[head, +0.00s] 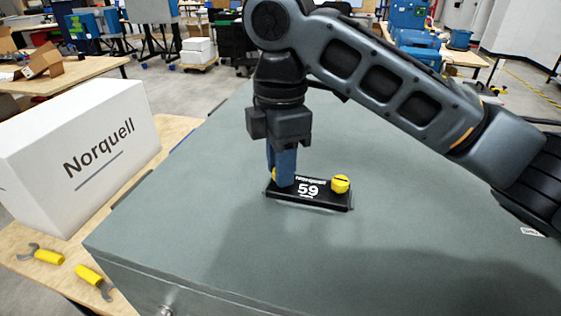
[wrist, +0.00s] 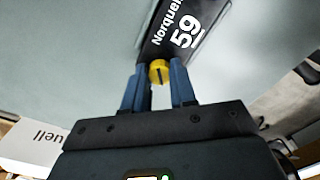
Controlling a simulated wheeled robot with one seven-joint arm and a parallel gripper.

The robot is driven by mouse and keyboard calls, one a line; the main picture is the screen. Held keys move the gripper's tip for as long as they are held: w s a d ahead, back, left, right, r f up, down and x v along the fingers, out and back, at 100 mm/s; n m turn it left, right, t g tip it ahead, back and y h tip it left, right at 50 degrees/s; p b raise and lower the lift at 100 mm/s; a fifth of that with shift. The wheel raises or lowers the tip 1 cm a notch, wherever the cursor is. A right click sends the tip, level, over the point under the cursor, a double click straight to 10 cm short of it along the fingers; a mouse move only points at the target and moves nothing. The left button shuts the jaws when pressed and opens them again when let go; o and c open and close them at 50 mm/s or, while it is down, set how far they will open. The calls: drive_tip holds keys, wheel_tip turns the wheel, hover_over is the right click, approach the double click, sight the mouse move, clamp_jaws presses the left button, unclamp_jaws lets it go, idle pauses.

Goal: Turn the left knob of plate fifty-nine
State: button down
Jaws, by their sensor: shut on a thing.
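Plate fifty-nine (head: 316,201) is a black plate with a white 59, lying on the grey-green cabinet top. Its right knob (head: 340,184) is yellow, round and slotted, and stands free. Its left knob (wrist: 159,71) is yellow with a dark slot and sits between the blue fingers in the wrist view. My gripper (head: 282,178) points straight down at the plate's left end, shut on the left knob. In the head view the fingers hide most of that knob. The plate (wrist: 183,35) also shows in the wrist view, beyond the fingers.
The cabinet top (head: 200,215) is clear around the plate. A white Norquell box (head: 80,150) stands on a wooden table at left. Two yellow-handled tools (head: 50,257) lie near the cabinet's left edge.

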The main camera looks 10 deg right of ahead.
drive_tip(key=m, duration=0.4)
drive_tip(key=shift+w+d+r+m, duration=0.1)
drive_tip(key=shift+w+r+m, duration=0.1)
drive_tip(key=shift+m, duration=0.1)
drive_tip(key=m, duration=2.1)
drive_tip(key=shift+m, duration=0.4)
drive_tip(key=m, duration=0.4)
drive_tip(key=shift+m, duration=0.3)
drive_tip(key=m, duration=1)
drive_tip(key=shift+m, duration=0.3)
